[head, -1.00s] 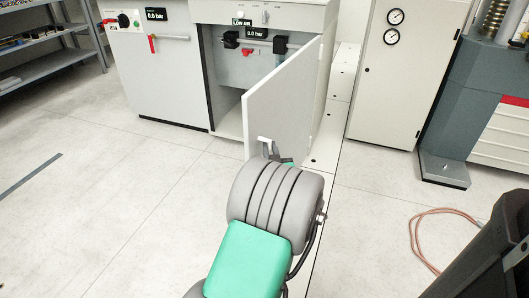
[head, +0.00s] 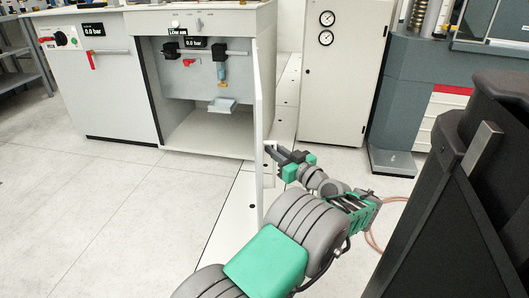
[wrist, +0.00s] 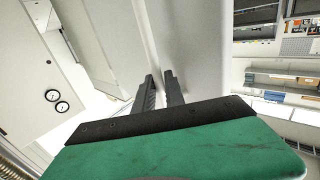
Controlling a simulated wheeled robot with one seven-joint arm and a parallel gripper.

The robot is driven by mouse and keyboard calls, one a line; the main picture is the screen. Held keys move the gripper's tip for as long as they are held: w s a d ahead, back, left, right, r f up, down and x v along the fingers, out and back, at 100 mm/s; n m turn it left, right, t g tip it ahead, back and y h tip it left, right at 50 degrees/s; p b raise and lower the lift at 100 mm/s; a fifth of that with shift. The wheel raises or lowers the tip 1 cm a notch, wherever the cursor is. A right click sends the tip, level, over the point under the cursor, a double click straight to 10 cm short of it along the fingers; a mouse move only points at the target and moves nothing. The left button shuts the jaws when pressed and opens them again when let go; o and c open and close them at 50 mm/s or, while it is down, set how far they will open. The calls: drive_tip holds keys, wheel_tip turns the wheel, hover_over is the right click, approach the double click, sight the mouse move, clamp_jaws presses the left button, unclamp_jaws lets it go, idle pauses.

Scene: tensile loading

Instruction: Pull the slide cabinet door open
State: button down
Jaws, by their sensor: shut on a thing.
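The slide cabinet (head: 205,85) stands at upper centre in the head view, its front open and its interior visible. Its white door (head: 259,120) is swung far out and shows nearly edge-on at the cabinet's right side. My gripper (head: 269,149) is at the right face of the door, shut on the small pale door handle (head: 271,143). In the wrist view my gripper's two dark fingers (wrist: 160,88) reach to the white door panel (wrist: 196,40). The handle between the fingers is mostly hidden there.
Inside the cabinet are pipes with black fittings (head: 221,52) and a small grey tray (head: 222,105). A tall cabinet with two gauges (head: 340,80) stands behind, right of the door. A pinkish hose (head: 372,240) lies on the floor. The floor (head: 100,215) at left is clear.

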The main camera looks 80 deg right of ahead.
drive_tip(key=shift+s, duration=0.15)
drive_tip(key=c, duration=1.4)
unclamp_jaws()
